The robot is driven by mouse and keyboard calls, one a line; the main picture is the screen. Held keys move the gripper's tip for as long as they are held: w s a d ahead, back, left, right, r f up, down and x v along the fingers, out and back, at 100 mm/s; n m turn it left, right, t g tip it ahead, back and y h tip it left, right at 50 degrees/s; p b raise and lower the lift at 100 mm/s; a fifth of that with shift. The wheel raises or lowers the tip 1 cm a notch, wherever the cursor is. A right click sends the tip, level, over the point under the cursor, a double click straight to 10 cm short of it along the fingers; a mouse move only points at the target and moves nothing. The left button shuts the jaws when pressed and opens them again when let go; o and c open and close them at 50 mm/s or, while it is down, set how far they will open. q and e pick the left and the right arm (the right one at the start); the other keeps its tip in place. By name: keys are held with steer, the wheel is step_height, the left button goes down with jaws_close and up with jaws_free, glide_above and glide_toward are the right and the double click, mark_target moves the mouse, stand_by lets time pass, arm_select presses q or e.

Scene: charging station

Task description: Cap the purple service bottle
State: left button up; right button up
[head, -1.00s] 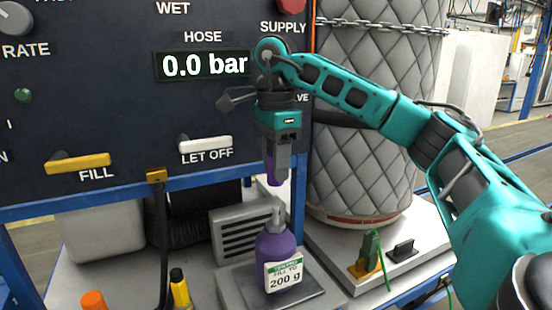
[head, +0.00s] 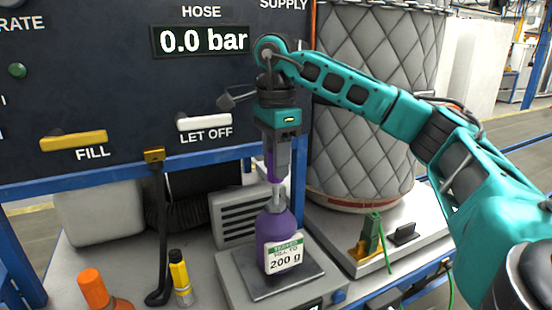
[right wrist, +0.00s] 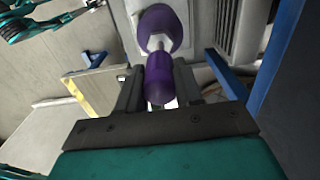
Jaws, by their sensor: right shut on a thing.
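The purple service bottle (head: 274,228) stands upright on a scale-like plate, with a white-green label reading 200 g. Its pale nozzle (head: 279,197) points up. My right gripper (head: 277,172) is shut on a purple cap (head: 271,167) and holds it just above the nozzle. In the right wrist view the cap (right wrist: 160,80) sits between the two fingers, with the nozzle (right wrist: 159,43) and bottle (right wrist: 160,20) beyond it. I cannot tell whether cap and nozzle touch.
The plate (head: 258,289) lies on the bench. An orange-capped bottle (head: 95,288) and a yellow tube (head: 180,278) stand left of it, beside a black hose (head: 161,230). A quilted drum (head: 362,110) stands behind right. The dark panel (head: 90,80) rises behind.

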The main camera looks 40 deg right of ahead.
mark_target(276, 183)
steer(key=shift+p, duration=0.7)
stand_by(1.1)
steer(key=shift+f+b, duration=1.7)
steer(key=shift+f, duration=1)
steer(key=o, duration=1.1)
steer(key=shift+r, duration=0.15)
step_height(276, 183, up, 5)
steer(key=shift+r+p, duration=0.2)
steer(key=shift+p, duration=0.55)
step_height(276, 183, up, 7)
steer(key=p, duration=0.4)
steer(key=shift+r, duration=0.15)
